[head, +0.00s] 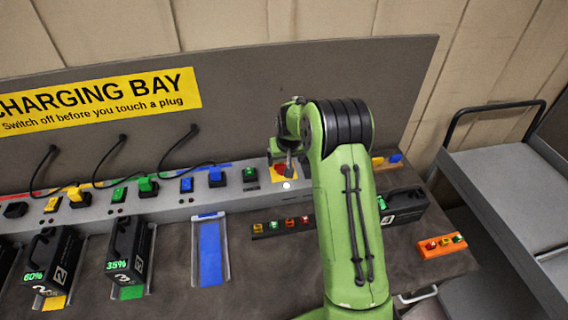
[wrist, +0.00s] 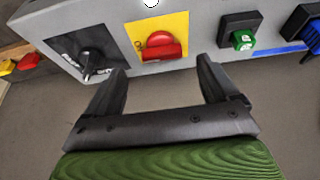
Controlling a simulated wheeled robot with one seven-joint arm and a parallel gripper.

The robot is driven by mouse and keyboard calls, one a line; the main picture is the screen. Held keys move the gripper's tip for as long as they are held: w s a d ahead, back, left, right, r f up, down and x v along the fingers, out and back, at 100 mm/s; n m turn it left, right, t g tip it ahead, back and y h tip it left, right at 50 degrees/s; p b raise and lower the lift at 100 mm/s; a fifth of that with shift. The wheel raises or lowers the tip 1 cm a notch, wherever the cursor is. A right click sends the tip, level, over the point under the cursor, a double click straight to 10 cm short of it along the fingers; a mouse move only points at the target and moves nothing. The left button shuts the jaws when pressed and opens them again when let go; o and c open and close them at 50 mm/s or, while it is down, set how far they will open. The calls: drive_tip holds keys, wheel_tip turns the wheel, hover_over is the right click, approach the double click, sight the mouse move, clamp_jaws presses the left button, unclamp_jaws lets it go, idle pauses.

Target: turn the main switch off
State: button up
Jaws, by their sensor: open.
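The main switch is a red knob on a yellow plate (wrist: 181,27) on the grey rail. In the wrist view the red knob (wrist: 158,45) sits between and just beyond my fingertips, its handle lying roughly across the picture. My gripper (wrist: 162,72) is open and empty, with one finger on each side of the knob and no clear contact. In the head view my gripper (head: 289,162) is in front of the yellow plate (head: 277,178) and partly hides the knob.
A black plate with a lever (wrist: 90,60) is left of the switch in the wrist view, and a green plug or switch (wrist: 242,40) is right. In the head view, a blue empty bay (head: 210,252), black batteries (head: 127,245) and small coloured blocks (head: 290,223) lie below the rail.

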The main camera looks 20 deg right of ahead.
sight(283, 165)
drive_tip(key=x, duration=0.4)
drive_tip(key=shift+w+f, duration=0.15)
drive_tip(key=shift+f, duration=0.2)
drive_tip(key=c, duration=1.1)
